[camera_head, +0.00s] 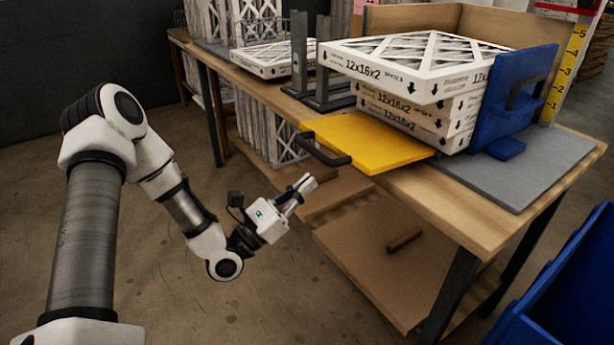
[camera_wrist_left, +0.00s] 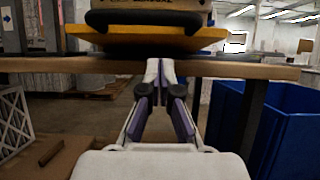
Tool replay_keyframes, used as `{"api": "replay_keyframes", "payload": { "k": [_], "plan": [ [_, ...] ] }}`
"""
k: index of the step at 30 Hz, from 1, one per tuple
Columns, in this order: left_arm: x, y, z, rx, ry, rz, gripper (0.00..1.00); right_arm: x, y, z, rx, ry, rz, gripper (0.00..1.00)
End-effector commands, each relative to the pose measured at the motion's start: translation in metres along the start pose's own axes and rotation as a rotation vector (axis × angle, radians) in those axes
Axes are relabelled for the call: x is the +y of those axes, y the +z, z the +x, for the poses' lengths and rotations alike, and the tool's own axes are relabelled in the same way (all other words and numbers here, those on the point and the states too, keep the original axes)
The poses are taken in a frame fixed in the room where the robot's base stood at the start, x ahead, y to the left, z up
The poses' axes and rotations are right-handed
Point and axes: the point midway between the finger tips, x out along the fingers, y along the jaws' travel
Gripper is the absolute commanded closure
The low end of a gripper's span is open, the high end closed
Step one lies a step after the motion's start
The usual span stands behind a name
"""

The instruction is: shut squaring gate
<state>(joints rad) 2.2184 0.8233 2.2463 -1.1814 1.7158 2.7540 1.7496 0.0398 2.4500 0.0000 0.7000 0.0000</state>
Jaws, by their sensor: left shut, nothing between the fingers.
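A yellow panel, apparently the squaring gate (camera_head: 372,143), lies flat and sticks out past the table's front edge. Its black handle (camera_head: 325,151) is at the outer end. In the left wrist view the yellow panel (camera_wrist_left: 150,38) and black handle (camera_wrist_left: 143,20) are above the fingers. Behind it stands a stack of boxed filters (camera_head: 420,112) marked 12x16x2; the top filter (camera_head: 415,65) juts out to the left of those below. My left gripper (camera_head: 305,184) is shut and empty, below and in front of the handle, apart from it. In the wrist view its fingertips (camera_wrist_left: 159,68) meet. My right gripper is not in view.
A blue upright plate with a handle (camera_head: 512,100) stands against the stack's right side on a grey mat (camera_head: 530,175). Dark metal uprights (camera_head: 300,50) stand left of the stack. The wooden table (camera_head: 465,210) has a lower shelf (camera_head: 375,260). A blue bin (camera_head: 570,290) is at right.

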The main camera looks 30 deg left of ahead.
Motion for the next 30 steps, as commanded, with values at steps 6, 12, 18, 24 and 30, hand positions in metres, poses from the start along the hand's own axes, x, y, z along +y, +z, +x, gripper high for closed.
{"api": "replay_keyframes", "payload": {
  "k": [6,12,18,24,30],
  "plan": [
    [0.001,0.025,0.021,-0.003,0.004,-0.002,1.0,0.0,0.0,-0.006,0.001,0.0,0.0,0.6],
    [0.001,0.027,0.023,-0.001,0.005,-0.002,1.0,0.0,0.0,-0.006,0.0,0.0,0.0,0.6],
    [0.001,0.027,0.023,-0.001,0.004,-0.002,1.0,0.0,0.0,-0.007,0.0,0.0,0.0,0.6],
    [0.001,0.035,0.028,0.017,0.005,-0.002,1.0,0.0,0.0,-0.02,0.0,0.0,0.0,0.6],
    [0.002,0.056,0.039,0.075,0.006,-0.001,1.0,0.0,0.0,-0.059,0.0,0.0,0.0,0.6]
  ]
}}
